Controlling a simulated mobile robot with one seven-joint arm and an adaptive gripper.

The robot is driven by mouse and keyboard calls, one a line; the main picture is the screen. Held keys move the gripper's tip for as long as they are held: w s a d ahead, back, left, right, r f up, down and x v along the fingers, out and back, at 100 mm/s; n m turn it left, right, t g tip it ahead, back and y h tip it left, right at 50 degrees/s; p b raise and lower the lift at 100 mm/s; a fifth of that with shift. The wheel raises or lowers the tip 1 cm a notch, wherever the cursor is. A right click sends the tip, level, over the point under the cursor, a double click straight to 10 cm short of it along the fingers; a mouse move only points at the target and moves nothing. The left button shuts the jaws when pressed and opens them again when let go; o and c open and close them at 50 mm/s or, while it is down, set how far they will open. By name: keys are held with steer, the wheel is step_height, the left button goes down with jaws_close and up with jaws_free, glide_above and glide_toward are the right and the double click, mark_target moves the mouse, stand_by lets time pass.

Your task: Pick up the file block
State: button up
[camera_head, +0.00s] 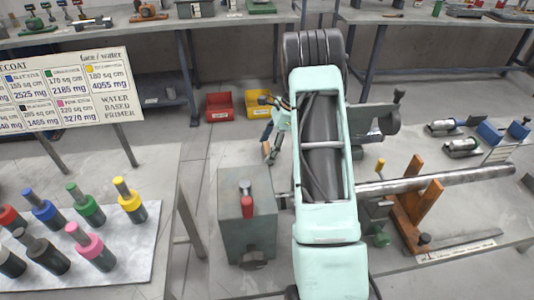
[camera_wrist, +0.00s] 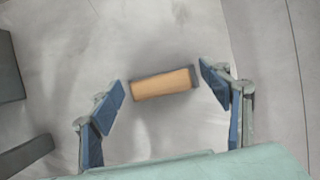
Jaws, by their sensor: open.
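A small block (camera_wrist: 163,84), tan on its broad face with a grey strip along its top and right end, lies on the pale grey surface in the wrist view. It looks like the file block. My gripper (camera_wrist: 162,76) is open, with its blue-padded fingers on either side of the block's two ends. A gap shows at each end. I cannot tell how far above the block the fingertips are. In the head view my gripper (camera_head: 268,128) is partly hidden beside my pale green arm, and I cannot make out the block clearly there.
A grey metal box (camera_head: 246,215) with a red-handled part on top stands left of my arm. Coloured bottles (camera_head: 85,205) stand on a left table. Red (camera_head: 219,107) and yellow (camera_head: 258,104) bins sit behind.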

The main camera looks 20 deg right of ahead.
mark_target(267, 147)
steer(key=c, duration=1.5)
steer(key=shift+o, duration=0.2)
steer(key=shift+r, duration=0.15)
step_height(267, 147, up, 10)
steer(key=shift+f+p, duration=0.1)
steer(key=shift+p, duration=0.2)
